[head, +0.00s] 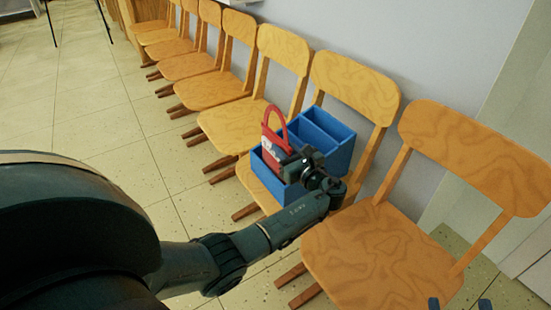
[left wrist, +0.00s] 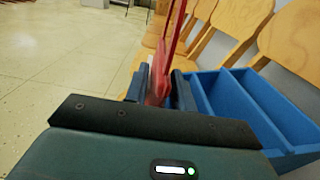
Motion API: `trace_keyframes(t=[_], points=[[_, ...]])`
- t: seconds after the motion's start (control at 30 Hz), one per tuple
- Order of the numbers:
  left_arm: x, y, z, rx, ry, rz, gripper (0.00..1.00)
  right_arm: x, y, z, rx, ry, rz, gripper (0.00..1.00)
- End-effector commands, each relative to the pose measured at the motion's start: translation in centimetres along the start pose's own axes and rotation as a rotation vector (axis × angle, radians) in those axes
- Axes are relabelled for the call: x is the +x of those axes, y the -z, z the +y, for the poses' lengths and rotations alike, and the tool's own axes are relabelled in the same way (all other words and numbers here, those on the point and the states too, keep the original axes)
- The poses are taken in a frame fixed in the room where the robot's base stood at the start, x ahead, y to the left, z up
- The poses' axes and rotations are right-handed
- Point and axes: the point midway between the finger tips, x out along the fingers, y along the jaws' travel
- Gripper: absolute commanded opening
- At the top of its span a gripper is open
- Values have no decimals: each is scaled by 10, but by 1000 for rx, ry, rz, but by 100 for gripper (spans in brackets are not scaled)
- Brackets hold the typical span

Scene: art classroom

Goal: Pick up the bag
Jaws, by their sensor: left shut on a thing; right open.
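The bag (head: 270,147) is red with a pale part and has a red loop handle standing up. In the head view it is at the left compartment of a blue divided box, its lower part hidden. My left gripper (head: 297,165) is shut on the bag; in the left wrist view the red bag (left wrist: 160,78) sits between the two fingers (left wrist: 160,88). I cannot tell whether the bag still touches the box floor. Only the fingertips of my right gripper (head: 459,304) show at the bottom right edge of the head view, apart and empty.
The blue box (head: 338,152) stands on a wooden chair (head: 262,190); it also shows in the left wrist view (left wrist: 240,100). More wooden chairs line the wall, one close on the right (head: 375,262). The tiled floor (head: 95,125) at left is clear.

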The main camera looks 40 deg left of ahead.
Motion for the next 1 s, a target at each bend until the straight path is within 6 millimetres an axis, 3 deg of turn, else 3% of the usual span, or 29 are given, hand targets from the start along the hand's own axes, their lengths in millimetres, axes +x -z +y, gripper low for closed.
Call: trace_keyframes(t=[0.53, 0.67, 1.0], points=[[0, -6, 0, -2, 1, -1, 0, 0, 2, 0, -4, 0, -2, 51], [0, -28, 0, -4, 1, -2, 0, 0, 10, 2, -27, 2, -9, 51], [0, -90, 0, -3, 1, 0, 0, -5, -3, 14, 37, -34, -234, 51]])
